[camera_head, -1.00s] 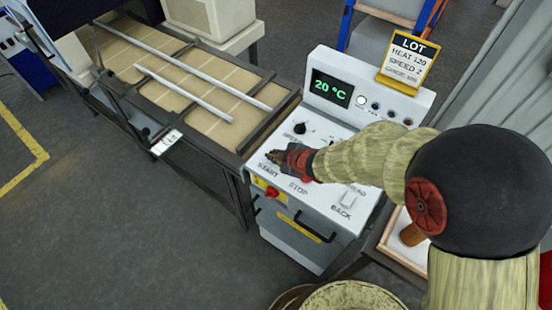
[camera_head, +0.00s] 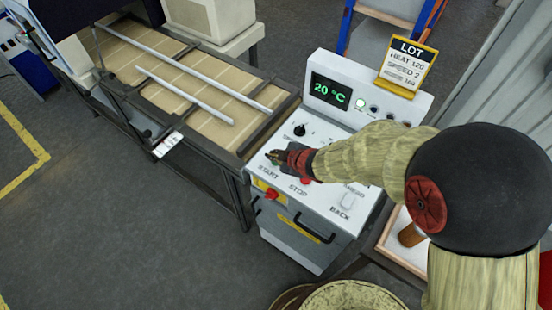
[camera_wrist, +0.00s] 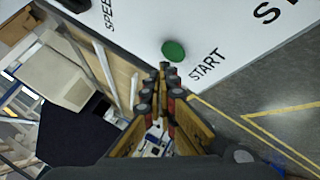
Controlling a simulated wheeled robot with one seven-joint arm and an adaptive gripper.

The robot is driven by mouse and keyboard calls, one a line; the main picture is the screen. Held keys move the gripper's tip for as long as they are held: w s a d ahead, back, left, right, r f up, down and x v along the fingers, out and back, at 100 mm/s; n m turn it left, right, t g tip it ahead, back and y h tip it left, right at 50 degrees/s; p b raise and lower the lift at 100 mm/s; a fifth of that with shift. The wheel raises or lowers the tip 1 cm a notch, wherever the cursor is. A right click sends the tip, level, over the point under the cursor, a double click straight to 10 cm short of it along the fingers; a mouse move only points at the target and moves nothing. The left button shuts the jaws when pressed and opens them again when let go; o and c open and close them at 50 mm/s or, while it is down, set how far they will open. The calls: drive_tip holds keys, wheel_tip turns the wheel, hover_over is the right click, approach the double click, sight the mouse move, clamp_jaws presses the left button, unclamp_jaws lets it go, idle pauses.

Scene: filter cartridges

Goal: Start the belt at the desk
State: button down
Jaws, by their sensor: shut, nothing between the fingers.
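A red STOP button (camera_head: 305,180) is partly behind my gripper.
A speed knob (camera_head: 299,130) sits behind my gripper, and an AHEAD/BACK switch (camera_head: 348,199) is at the desk's right. A red knob (camera_head: 271,193) is on the front face. A yellow LOT card (camera_head: 407,66) stands on top, reading heat 120, speed 2.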

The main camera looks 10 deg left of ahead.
sight(275, 163)
wheel_tip(275, 163, up, 5)
drive_tip(key=p, duration=0.4)
drive_tip(key=shift+p, duration=0.35)
idle(0.8)
